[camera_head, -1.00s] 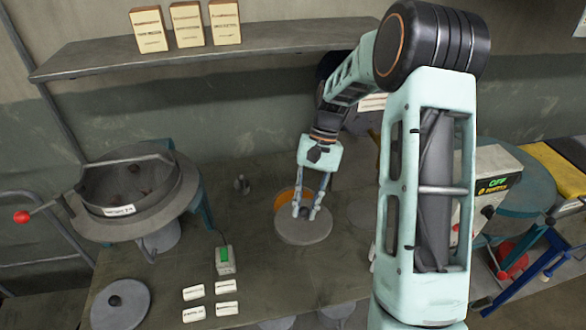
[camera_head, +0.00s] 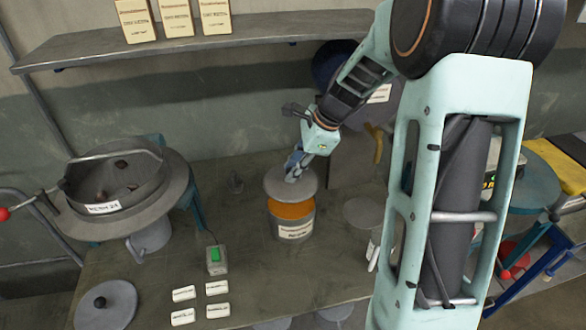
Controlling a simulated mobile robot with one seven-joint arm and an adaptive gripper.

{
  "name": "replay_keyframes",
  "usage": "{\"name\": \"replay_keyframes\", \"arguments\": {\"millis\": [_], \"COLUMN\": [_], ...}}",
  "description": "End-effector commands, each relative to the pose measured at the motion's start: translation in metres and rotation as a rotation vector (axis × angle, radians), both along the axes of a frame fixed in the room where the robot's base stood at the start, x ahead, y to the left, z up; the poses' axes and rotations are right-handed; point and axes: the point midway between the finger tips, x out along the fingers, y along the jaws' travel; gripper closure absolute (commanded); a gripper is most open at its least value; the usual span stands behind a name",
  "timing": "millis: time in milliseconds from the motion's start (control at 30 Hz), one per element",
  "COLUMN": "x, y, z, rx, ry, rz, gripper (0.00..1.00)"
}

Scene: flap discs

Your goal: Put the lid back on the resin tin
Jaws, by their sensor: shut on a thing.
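The resin tin (camera_head: 294,228) stands upright on the workbench, a grey can with a pale label on its front. Orange resin (camera_head: 291,209) shows in its open top. My gripper (camera_head: 293,172) is shut on the grey round lid (camera_head: 278,188), by the knob in its middle, and points downward. The lid is held roughly level and appears above the tin, covering the far part of its mouth in the picture. There is a gap between the lid and the near rim. The knob is mostly hidden by the fingers.
A wide pan (camera_head: 110,190) with a bar handle stands at left. A green-button switch box (camera_head: 216,260), several white labels (camera_head: 217,288) and another knobbed lid (camera_head: 106,305) lie in front. A grey disc (camera_head: 362,211) lies right of the tin. A shelf (camera_head: 180,45) runs behind.

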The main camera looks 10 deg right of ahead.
Motion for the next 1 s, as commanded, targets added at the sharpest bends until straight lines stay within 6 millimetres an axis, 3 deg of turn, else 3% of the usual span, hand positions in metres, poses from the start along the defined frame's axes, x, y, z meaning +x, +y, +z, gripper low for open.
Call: {"name": "replay_keyframes", "arguments": {"millis": [600, 1000], "x": [0.000, 0.000], "y": [0.000, 0.000], "z": [-0.056, -0.059], "rx": [0.000, -0.001], "ry": [0.000, 0.000], "rz": [0.005, 0.004], "gripper": [1.00, 1.00]}}
